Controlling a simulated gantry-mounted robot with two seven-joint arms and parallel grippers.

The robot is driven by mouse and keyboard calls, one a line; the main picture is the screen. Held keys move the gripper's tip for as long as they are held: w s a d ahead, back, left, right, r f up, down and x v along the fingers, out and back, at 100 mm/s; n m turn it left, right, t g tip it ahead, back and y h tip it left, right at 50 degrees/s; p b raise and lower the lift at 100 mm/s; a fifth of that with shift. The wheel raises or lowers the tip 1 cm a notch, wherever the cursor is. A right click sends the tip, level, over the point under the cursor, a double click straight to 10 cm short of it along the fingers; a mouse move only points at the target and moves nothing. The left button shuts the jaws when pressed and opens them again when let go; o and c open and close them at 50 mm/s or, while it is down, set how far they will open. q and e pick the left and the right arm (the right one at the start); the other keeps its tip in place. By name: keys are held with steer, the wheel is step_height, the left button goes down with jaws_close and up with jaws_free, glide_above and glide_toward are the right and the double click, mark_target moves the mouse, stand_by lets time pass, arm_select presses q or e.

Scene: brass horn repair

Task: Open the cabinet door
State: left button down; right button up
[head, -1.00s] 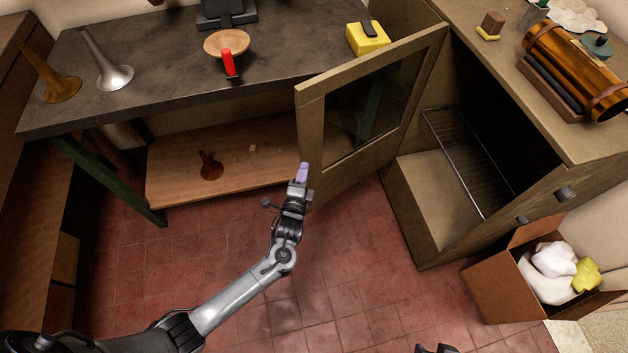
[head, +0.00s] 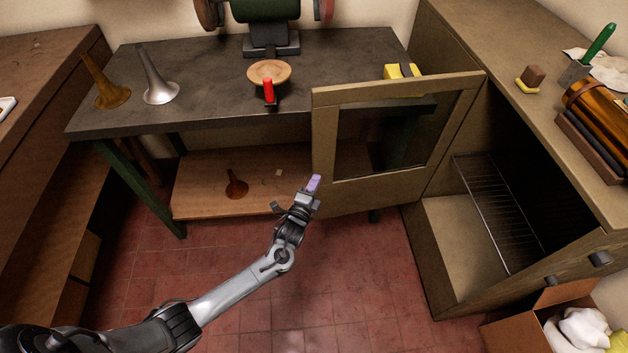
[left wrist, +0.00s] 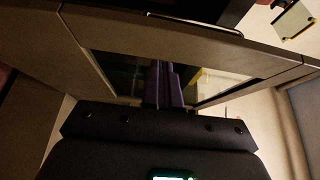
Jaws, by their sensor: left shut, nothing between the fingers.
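The cabinet door (head: 325,130), a tan frame around a glass pane, stands wide open, swung out from the cabinet (head: 440,235) on the right. The cabinet's dark inside and a wire rack (head: 497,212) show. My left gripper (head: 314,184) is shut and empty, its purple fingertips at the lower part of the door's free edge. I cannot tell whether they touch it. In the left wrist view the shut fingers (left wrist: 163,84) point at the door frame (left wrist: 200,45) and its glass. My right gripper is out of view.
A dark workbench (head: 215,95) with two horn bells, a wooden dish (head: 269,72) and a yellow box (head: 400,71) stands behind the door. A cardboard box (head: 525,330) sits on the floor at lower right. The red tiled floor (head: 350,270) before the cabinet is clear.

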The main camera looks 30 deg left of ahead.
arm_select(q)
steer(key=a+f+p+v, duration=0.1)
steer(key=p+v, duration=0.1)
steer(key=v, duration=0.7)
steer(key=f+p+v, duration=0.2)
steer(key=v, duration=0.6)
steer(key=s+d+r+n+g+h, duration=0.2)
steer(key=s+d+r+n+g, duration=0.2)
steer(key=s+r+n+g, duration=0.4)
steer(key=s+d+r+n+g+h, duration=0.2)
steer(key=s+d+r+n+g, duration=0.3)
steer(key=s, duration=0.6)
step_height(320, 180, up, 36)
steer(key=a+g+p, duration=0.1)
steer(key=p, duration=3.8)
steer(key=shift+s+r+n, duration=0.2)
steer(key=shift+n, duration=0.1)
steer(key=shift+a, duration=0.15)
